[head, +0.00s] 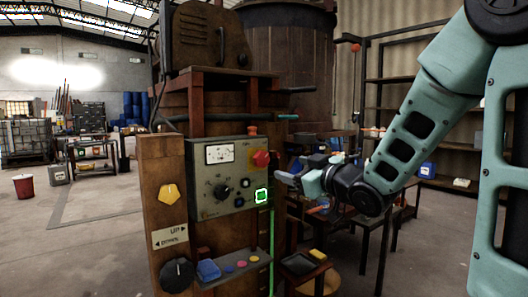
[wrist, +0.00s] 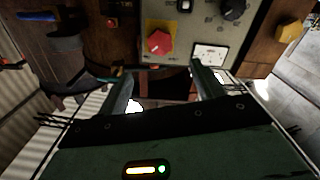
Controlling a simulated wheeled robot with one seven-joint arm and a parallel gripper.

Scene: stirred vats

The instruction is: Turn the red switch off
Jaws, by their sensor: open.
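The red switch (head: 260,158) is a red knob on the right side of a grey control panel (head: 205,160). In the wrist view the red switch (wrist: 159,42) shows as a faceted red knob just beyond the fingertips, roughly centred between them. My gripper (head: 283,178) is just right of the panel, slightly lower than the switch in the head view. In the wrist view my gripper (wrist: 162,75) has its two fingers wide apart with nothing between them. It appears apart from the switch. Whether the switch is on or off I cannot tell.
The panel also carries a white gauge (head: 219,154), a black dial (head: 221,191) and a lit green button (head: 262,196). A wooden post (head: 160,225) with a yellow knob stands left. A ledge (head: 235,270) with coloured buttons juts out below. A table with clutter stands behind my arm.

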